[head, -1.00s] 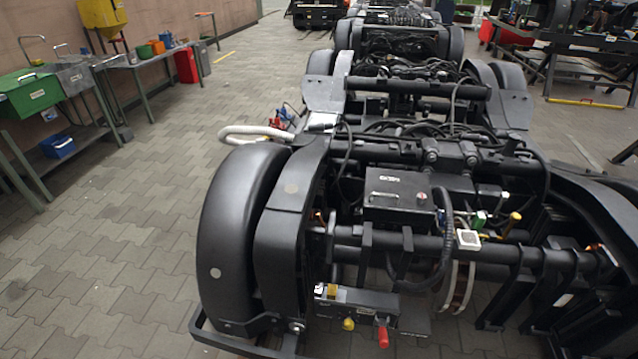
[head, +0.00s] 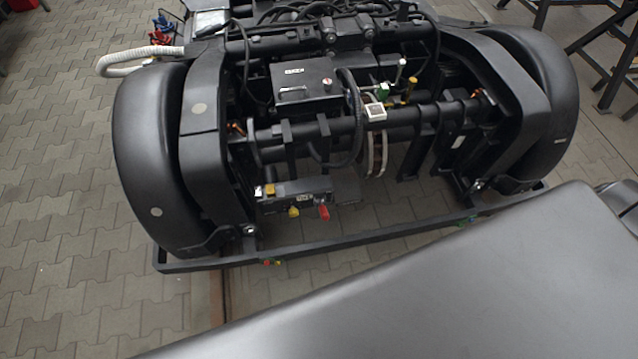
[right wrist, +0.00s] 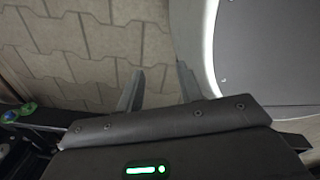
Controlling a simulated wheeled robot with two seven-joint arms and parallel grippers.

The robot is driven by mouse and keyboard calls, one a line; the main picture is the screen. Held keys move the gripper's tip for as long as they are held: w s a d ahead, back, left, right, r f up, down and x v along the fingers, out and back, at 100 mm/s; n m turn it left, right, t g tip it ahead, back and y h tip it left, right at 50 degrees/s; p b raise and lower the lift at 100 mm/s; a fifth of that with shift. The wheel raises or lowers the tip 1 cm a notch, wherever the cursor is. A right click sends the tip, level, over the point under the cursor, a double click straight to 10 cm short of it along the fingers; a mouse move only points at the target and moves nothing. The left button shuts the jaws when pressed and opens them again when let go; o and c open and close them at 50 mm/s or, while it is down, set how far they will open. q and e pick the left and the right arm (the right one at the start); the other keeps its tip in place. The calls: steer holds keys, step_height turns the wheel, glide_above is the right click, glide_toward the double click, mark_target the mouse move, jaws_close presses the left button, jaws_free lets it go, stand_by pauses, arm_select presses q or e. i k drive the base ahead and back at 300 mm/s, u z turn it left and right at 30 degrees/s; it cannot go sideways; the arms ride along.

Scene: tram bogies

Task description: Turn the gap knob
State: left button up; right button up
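A small dark control box (head: 292,192) is mounted low at the front left of the near bogie. A yellow knob (head: 293,211) and a red knob (head: 324,212) stick out from its front, and a yellow block (head: 269,190) sits at its top left. I cannot tell which one is the gap knob. My right gripper (right wrist: 160,84) shows in the right wrist view with its two fingers apart, nothing between them and paving beyond. Neither gripper shows in the head view. The knobs are not visible in the right wrist view.
The near bogie has a large black wheel cover (head: 155,150) at its left and a low black frame bar (head: 330,243) along its front. A white-framed part (head: 376,113) sits on the cross tube. Paved floor (head: 60,230) is clear on the left.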

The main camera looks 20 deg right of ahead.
mark_target(293, 213)
steer(key=z, duration=1.1)
steer(key=k, duration=0.8)
steer(key=u, duration=0.25)
